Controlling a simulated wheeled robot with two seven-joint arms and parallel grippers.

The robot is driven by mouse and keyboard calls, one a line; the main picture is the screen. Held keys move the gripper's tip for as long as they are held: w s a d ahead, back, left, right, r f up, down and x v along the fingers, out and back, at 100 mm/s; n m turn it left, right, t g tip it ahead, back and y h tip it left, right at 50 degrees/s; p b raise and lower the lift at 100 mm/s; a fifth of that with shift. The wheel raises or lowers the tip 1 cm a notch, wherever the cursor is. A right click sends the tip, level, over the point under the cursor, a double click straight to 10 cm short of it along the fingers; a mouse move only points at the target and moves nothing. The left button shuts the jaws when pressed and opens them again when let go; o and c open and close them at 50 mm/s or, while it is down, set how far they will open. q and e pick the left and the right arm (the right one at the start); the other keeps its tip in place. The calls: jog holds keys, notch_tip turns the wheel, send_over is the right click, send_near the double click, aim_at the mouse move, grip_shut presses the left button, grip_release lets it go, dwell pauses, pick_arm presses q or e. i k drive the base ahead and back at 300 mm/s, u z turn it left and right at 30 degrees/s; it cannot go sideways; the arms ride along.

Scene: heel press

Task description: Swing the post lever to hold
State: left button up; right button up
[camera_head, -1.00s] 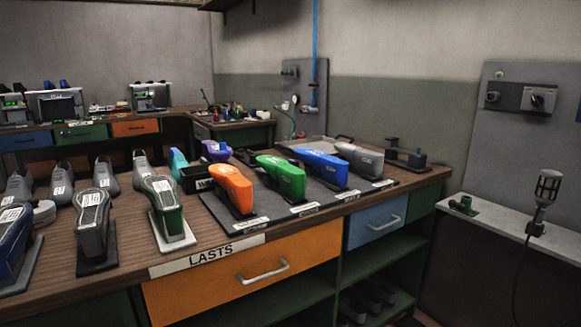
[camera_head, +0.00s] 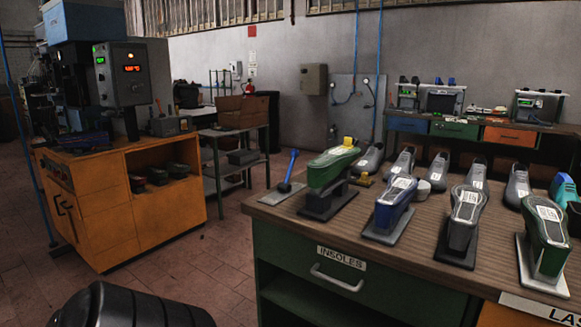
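No lever marked as the post lever, and no "hold" mark, can be made out. A heel press or similar machine (camera_head: 121,75) with green and orange lit displays stands on an orange cabinet (camera_head: 95,190) at the left. Its small controls are too dark to tell apart. A blue-handled tool or lever (camera_head: 290,166) stands tilted on a grey plate at the left end of the wooden bench (camera_head: 330,222); I cannot tell which it is. Neither of my grippers is in view.
Several shoe lasts, among them a green one (camera_head: 331,166) and a blue one (camera_head: 392,205), stand on the bench. A dark ribbed rounded thing (camera_head: 130,308) fills the lower left. Tiled floor (camera_head: 228,250) is clear between cabinet and bench.

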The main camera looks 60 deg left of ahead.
aim_at(294, 151)
jog(key=u, duration=3.45)
jog(key=i, duration=2.4)
jog(key=z, duration=3.75)
jog(key=i, duration=0.25)
jog(key=u, duration=0.15)
